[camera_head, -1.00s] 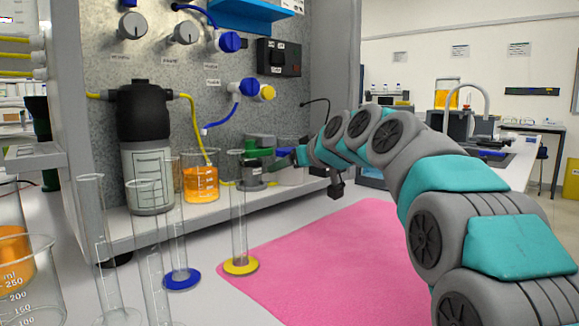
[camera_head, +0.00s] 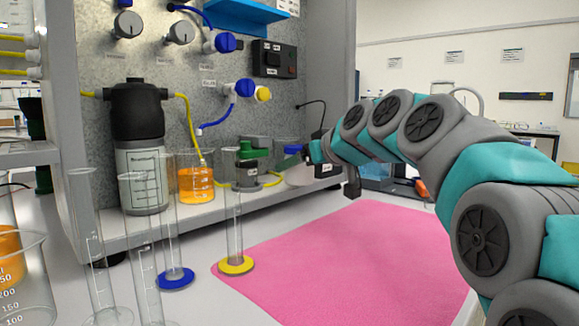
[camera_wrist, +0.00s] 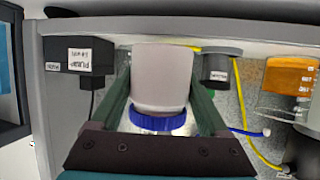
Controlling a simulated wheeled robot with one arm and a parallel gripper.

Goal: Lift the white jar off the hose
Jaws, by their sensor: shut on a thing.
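The white jar (camera_wrist: 160,75) with a blue lid (camera_wrist: 157,123) is between the two green fingers of my gripper (camera_wrist: 160,88) in the wrist view. The fingers are shut on its sides. In the head view, the jar (camera_head: 299,175) is partly behind my gripper (camera_head: 290,161), at the right end of the rig's shelf. The yellow hose (camera_head: 268,183) runs along the shelf from the small grey pump toward the jar. It also shows beyond the jar in the wrist view (camera_wrist: 241,105). I cannot tell whether the jar's base touches it.
A small pump with a green top (camera_head: 250,165) stands left of the jar. A beaker of orange liquid (camera_head: 196,182) is further left. Tall glass cylinders (camera_head: 234,225) stand in front. A black labelled box (camera_wrist: 92,56) is beside the jar.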

